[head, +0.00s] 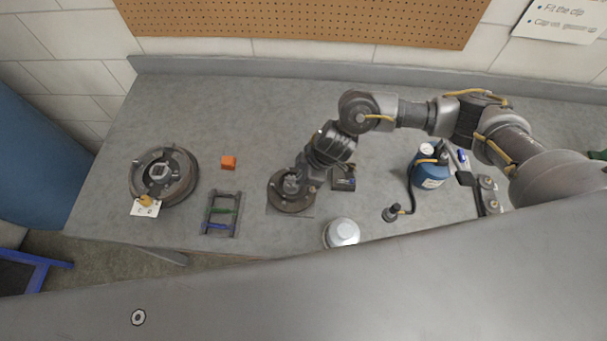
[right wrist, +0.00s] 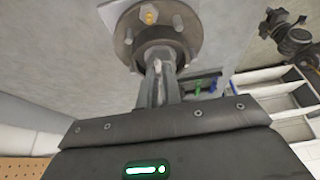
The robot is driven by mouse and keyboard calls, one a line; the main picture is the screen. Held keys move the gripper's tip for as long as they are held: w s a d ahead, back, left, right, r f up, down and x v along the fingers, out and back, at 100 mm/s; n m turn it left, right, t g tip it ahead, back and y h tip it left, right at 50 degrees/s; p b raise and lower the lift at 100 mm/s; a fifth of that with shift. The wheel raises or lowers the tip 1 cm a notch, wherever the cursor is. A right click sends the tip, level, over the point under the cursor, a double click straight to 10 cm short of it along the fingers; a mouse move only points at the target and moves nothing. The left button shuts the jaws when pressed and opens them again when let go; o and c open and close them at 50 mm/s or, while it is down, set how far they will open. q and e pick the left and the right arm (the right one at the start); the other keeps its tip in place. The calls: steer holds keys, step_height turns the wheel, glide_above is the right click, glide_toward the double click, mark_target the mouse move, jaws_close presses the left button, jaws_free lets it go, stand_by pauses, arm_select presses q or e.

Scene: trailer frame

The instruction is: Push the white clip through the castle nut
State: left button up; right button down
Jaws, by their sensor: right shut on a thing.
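My right gripper (head: 293,182) is over the hub (head: 291,203), a dark round flange on the bench. In the right wrist view its fingers (right wrist: 158,76) are closed on a small pale piece, seemingly the white clip (right wrist: 157,67), at the centre of the hub (right wrist: 187,48). The clip is too small to make out in the head view. The castle nut is not clear; the fingers cover much of the hub's centre. I cannot tell whether the clip is in the nut. My left gripper is not in view.
A brake drum (head: 178,188) lies farther left. A silver-white round container (head: 341,233), a small dark box (head: 343,183) and a blue bottle (head: 432,178) are to the right.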

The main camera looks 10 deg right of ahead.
steer(key=shift+a, duration=0.2)
stand_by(0.6)
steer(key=c, duration=1.5)
jaws_free()
steer(key=shift+o, duration=0.3)
steer(key=o, duration=0.3)
steer(key=shift+o, duration=0.2)
steer(key=shift+r, duration=3.5)
